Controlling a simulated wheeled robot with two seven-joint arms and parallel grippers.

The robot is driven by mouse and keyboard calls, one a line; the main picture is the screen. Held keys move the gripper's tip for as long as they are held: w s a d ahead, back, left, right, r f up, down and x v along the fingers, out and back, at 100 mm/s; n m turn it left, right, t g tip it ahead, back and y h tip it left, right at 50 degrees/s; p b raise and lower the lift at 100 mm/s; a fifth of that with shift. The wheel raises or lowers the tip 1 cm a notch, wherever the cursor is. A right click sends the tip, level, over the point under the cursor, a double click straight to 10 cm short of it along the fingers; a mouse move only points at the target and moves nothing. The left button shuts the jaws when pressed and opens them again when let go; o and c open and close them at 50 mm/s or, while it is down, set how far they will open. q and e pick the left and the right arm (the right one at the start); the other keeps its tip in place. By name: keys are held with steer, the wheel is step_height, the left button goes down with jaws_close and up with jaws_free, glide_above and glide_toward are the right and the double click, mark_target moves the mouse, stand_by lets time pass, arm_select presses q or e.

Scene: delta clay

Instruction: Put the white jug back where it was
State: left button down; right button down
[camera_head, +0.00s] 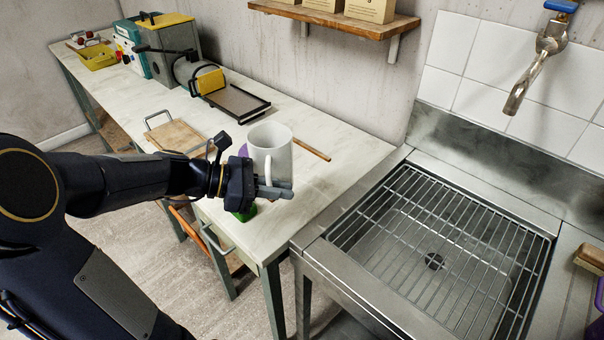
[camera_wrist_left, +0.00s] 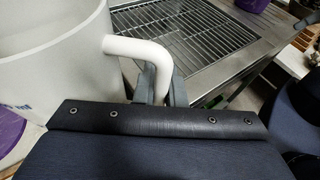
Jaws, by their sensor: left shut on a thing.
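The white jug (camera_head: 271,147) is upright at the near end of the white worktop (camera_head: 330,165) in the head view. My left gripper (camera_head: 275,192) is at the jug's near side, shut on its handle. In the left wrist view the jug (camera_wrist_left: 60,60) fills the upper left, and its white handle (camera_wrist_left: 140,48) runs down between the fingers (camera_wrist_left: 160,85). I cannot tell whether the jug's base touches the worktop, as the gripper hides it. My right gripper is not in view.
A steel sink with a wire rack (camera_head: 440,235) stands right of the worktop. Something green (camera_head: 245,213) and something purple (camera_head: 243,150) show beside the gripper.

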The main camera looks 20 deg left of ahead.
arm_select(q)
steer(key=w+f, duration=0.3)
steer(key=w, duration=0.1)
steer(key=w+a+f, duration=0.1)
steer(key=w+f, duration=0.2)
steer(key=w, duration=0.2)
steer(key=w+a+f, duration=0.1)
steer(key=w+f, duration=0.2)
steer(key=w, duration=0.1)
steer(key=shift+w+f, duration=0.3)
steer(key=shift+f, duration=0.1)
steer(key=shift+a+f, duration=0.1)
steer(key=shift+f, duration=1.5)
steer(key=shift+f, duration=0.15)
steer(key=c, duration=1.5)
jaws_free()
